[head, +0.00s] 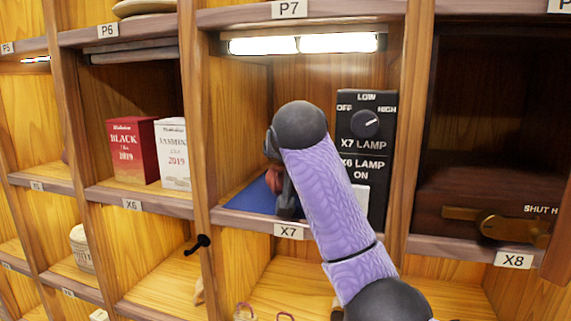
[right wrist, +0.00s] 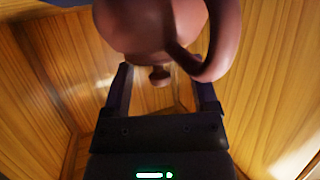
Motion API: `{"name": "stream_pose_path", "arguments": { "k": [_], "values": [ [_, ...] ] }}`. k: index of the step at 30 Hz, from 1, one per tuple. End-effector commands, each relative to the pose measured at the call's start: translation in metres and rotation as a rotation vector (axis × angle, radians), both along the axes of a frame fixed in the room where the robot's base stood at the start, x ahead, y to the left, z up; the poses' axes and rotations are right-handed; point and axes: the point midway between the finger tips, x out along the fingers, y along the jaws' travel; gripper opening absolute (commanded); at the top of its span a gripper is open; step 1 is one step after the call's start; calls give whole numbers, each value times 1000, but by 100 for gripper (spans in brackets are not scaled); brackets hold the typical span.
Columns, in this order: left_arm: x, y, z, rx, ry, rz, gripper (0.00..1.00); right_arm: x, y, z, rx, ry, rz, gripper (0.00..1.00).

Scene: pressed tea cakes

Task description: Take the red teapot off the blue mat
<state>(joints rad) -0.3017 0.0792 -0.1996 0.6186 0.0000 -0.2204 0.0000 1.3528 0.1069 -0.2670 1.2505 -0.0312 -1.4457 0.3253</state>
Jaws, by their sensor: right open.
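The red teapot (head: 273,180) is in compartment X7, mostly hidden behind my right arm in the head view. The right wrist view shows its rounded body (right wrist: 145,30), its curved handle and its lid knob (right wrist: 159,75). The blue mat (head: 247,196) lies on the floor of X7, with the teapot over it; contact is hidden. My right gripper (head: 287,200) is inside X7 at the teapot. In the right wrist view its fingers (right wrist: 160,82) are apart, with the knob between them in the picture; I see no clear grip. My left gripper is out of view.
A black lamp panel (head: 378,100) stands at the right of X7, close to my arm. Wooden dividers bound the compartment. X6 on the left holds a red box (head: 130,150) and a white box (head: 172,155). X8 on the right is dark.

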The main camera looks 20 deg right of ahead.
Motion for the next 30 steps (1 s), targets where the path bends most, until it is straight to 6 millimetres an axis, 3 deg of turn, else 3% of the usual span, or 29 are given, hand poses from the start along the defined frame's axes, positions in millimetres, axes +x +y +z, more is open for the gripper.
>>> {"name": "stream_pose_path", "arguments": {
  "k": [3, 14, 30],
  "values": [
    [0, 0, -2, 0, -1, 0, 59, 0, 0, -1, 0, 0, 0, 76],
    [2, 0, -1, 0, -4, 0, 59, -1, 0, -1, 0, 0, 0, 0],
    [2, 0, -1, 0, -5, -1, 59, -1, 0, -1, 0, 0, 0, 0]
  ]
}}
